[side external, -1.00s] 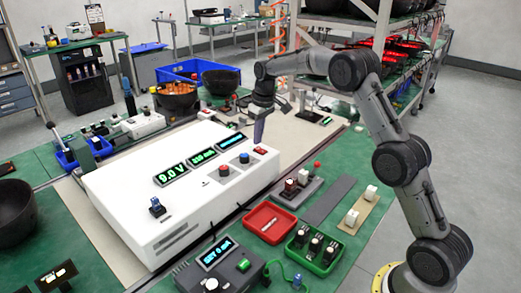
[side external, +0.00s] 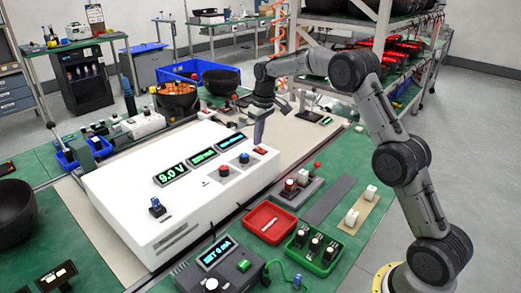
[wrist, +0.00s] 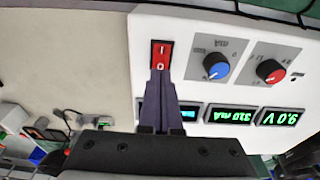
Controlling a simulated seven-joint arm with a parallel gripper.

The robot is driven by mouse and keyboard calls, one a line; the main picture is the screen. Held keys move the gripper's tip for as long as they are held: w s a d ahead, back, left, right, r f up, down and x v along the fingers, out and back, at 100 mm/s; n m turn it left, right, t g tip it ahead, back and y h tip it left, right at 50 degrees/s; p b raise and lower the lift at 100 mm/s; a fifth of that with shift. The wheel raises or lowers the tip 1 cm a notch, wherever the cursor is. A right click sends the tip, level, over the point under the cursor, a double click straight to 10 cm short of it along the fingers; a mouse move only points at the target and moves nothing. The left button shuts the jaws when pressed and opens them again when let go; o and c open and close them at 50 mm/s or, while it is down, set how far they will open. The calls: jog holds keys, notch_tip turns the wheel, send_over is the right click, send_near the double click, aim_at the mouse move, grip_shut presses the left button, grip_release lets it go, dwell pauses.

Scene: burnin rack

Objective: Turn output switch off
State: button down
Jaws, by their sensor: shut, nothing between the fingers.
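The output switch is a red rocker (side external: 260,150) at the right end of the white power supply's (side external: 130,190) top panel. In the wrist view the red rocker (wrist: 161,50) shows its I and O marks, with O nearer my fingers. My gripper (side external: 259,142) is shut and empty, pointing down at the switch. In the wrist view my closed fingertips (wrist: 161,72) overlap the O end of the rocker and hide its lower edge. I cannot tell whether they touch it. The displays (wrist: 281,117) are lit; one reads 9.0 V.
A blue knob (wrist: 216,66) and a red knob (wrist: 270,71) sit close beside the switch. A red tray (side external: 268,224) and a green tray (side external: 318,255) stand in front of the supply. A black bowl (side external: 221,82) and a blue bin (side external: 190,70) are behind.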

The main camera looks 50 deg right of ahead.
aim_at(258, 148)
jog(key=shift+f, duration=0.7)
dwell(0.4)
jog(key=shift+r, duration=3.5)
